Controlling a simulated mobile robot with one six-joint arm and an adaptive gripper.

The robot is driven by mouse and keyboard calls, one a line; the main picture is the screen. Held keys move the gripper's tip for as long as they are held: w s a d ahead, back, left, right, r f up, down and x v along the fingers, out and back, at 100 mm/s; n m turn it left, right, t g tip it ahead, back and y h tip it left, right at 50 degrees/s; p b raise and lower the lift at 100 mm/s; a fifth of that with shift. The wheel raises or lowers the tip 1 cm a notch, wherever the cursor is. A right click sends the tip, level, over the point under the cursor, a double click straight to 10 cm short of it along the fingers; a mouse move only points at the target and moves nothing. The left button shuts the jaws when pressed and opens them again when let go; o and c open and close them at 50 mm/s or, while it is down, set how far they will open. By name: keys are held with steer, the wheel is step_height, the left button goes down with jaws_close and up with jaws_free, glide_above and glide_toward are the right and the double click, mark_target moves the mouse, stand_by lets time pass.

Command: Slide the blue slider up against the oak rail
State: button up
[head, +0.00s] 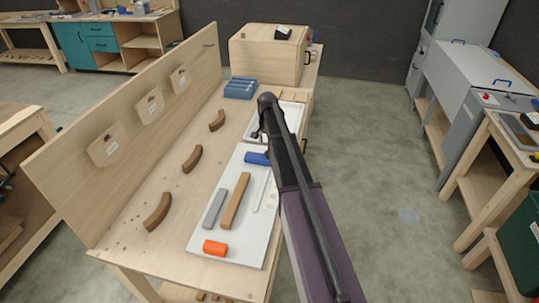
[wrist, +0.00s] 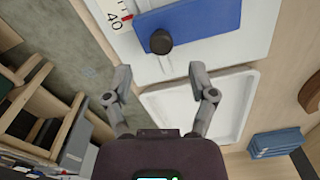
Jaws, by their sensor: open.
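The blue slider (head: 257,158) lies near the far end of the white board (head: 254,245), partly hidden by my arm in the head view. In the wrist view the blue slider (wrist: 205,24) is a flat block with a dark round knob (wrist: 159,41). The oak rail (head: 236,201) is a long brown bar on the board, nearer the front than the slider, with a visible gap between them. It is not seen in the wrist view. My gripper (wrist: 160,72) is open and empty, its fingers spread just short of the knob. The arm hides most of it in the head view.
A grey bar (head: 214,209) lies left of the rail, and an orange block (head: 215,248) sits at the board's near end. A white tray (wrist: 188,107) adjoins the board. Curved brown pieces (head: 193,158) lie to the left. Blue blocks (head: 240,88) and a wooden box (head: 268,56) stand behind.

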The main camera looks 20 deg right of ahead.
mark_target(260, 156)
steer(key=shift+f+b, duration=2)
steer(key=shift+f, duration=0.3)
jaws_close()
